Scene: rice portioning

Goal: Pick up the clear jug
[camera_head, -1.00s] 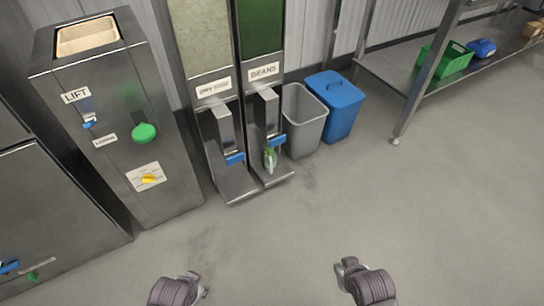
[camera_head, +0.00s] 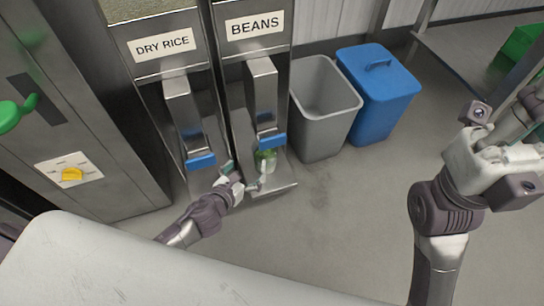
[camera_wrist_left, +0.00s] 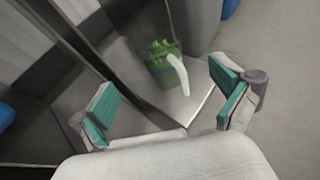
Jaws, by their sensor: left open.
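The clear jug (camera_head: 265,161) stands on the base shelf of the beans dispenser, below its blue-tipped spout. Green shows in it, and its pale handle faces my left gripper. My left gripper (camera_head: 245,174) is open just in front of the jug, with one finger on each side of the handle's direction. In the left wrist view the jug (camera_wrist_left: 160,66) lies ahead between the two open teal-padded fingers (camera_wrist_left: 165,90), and I see no contact. My right arm is raised at the right, with its gripper fingers out of the picture.
The dry rice dispenser (camera_head: 165,48) stands left of the beans dispenser (camera_head: 255,28). A grey bin (camera_head: 325,110) and a blue lidded bin (camera_head: 378,90) stand to its right. Open floor lies at the right.

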